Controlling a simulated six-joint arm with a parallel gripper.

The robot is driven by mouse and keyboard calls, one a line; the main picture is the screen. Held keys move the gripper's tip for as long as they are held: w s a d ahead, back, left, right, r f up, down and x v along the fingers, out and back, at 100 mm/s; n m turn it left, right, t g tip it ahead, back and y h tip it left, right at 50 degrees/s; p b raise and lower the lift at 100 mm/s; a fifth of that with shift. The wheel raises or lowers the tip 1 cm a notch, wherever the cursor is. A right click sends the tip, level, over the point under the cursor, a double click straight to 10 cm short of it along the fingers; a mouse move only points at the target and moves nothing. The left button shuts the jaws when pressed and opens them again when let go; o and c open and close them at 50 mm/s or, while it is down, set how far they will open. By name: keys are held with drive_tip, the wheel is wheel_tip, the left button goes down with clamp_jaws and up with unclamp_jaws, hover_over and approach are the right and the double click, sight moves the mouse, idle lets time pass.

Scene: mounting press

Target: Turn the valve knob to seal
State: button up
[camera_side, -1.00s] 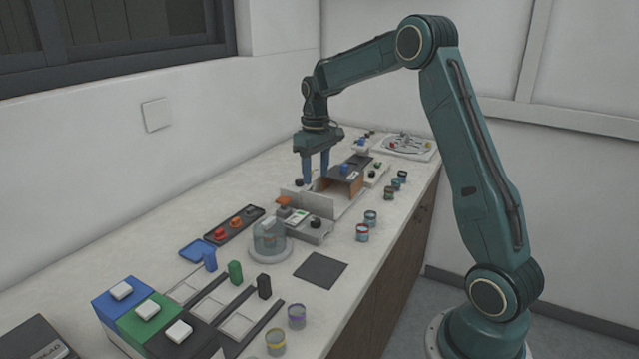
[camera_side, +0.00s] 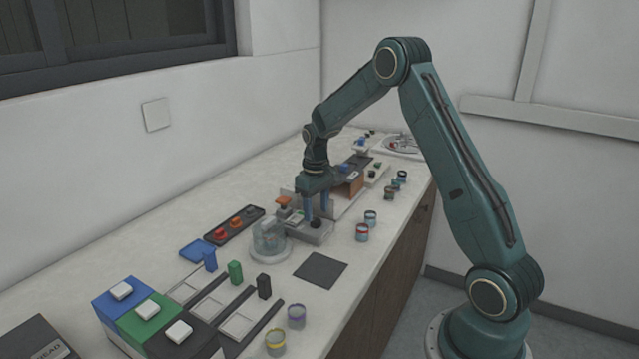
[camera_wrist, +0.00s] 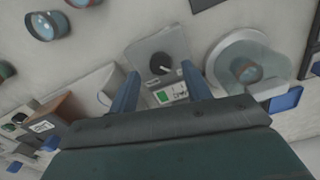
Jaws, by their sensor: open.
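The valve knob (camera_wrist: 162,64) is a round black knob with a pale pointer mark, on the grey top of a small press unit (camera_wrist: 167,45). In the wrist view it sits between and beyond the two blue fingers of my gripper (camera_wrist: 162,92), which are spread apart. In the side view my gripper (camera_side: 317,215) points down over the grey unit (camera_side: 305,235), with the knob (camera_side: 316,224) low near the fingers. Contact between fingers and knob cannot be told.
A clear dome on a round base (camera_side: 270,243) stands close to the unit. An orange-topped part (camera_side: 283,202) rises behind it. Colored jars (camera_side: 362,232) line the counter's front edge.

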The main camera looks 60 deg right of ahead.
sight(316, 223)
drive_tip(key=shift+f, duration=1.45)
drive_tip(key=shift+c, duration=0.5)
drive_tip(key=c, duration=0.9)
